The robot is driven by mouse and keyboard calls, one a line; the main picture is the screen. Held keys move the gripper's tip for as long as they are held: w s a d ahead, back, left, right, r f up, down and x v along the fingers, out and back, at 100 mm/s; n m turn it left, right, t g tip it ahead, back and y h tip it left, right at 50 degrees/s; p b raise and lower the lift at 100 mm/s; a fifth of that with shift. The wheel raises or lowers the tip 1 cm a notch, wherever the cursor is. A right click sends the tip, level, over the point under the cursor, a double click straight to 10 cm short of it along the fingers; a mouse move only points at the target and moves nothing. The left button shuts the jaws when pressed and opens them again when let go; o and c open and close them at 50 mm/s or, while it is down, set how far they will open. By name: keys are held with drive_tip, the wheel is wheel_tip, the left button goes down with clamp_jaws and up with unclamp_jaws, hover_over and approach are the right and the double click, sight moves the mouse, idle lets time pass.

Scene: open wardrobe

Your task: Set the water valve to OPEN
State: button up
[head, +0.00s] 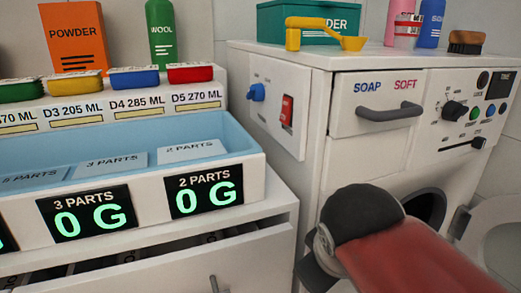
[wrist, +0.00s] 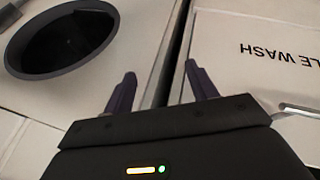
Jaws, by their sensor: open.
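A small blue knob (head: 256,92), likely the water valve, sits on a white panel on the left side of the washing machine (head: 345,150). Its markings are too small to read, so I cannot tell its setting. A red rocker switch (head: 287,112) is to its right on the same panel. My gripper (wrist: 158,88) is open and empty in the wrist view, its two dark fingers spread apart. In the head view my arm reaches in front of the machine, well below and right of the knob; the fingers are hidden there. The knob is not in the wrist view.
The SOAP/SOFT drawer (head: 379,103) has a grey handle. The dark round door opening (wrist: 65,42) shows in the wrist view, beside a white front lettered "LE WASH" (wrist: 277,52). A dispenser counter (head: 150,245) stands at left. A yellow scoop (head: 325,34) lies on the machine.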

wheel_tip(320, 180, down, 7)
drive_tip(key=s+d+m+y, duration=0.1)
drive_tip(key=s+d+m, duration=0.1)
drive_tip(key=m, duration=0.4)
drive_tip(key=shift+s+d, duration=0.2)
drive_tip(key=shift+s, duration=0.05)
idle(1.7)
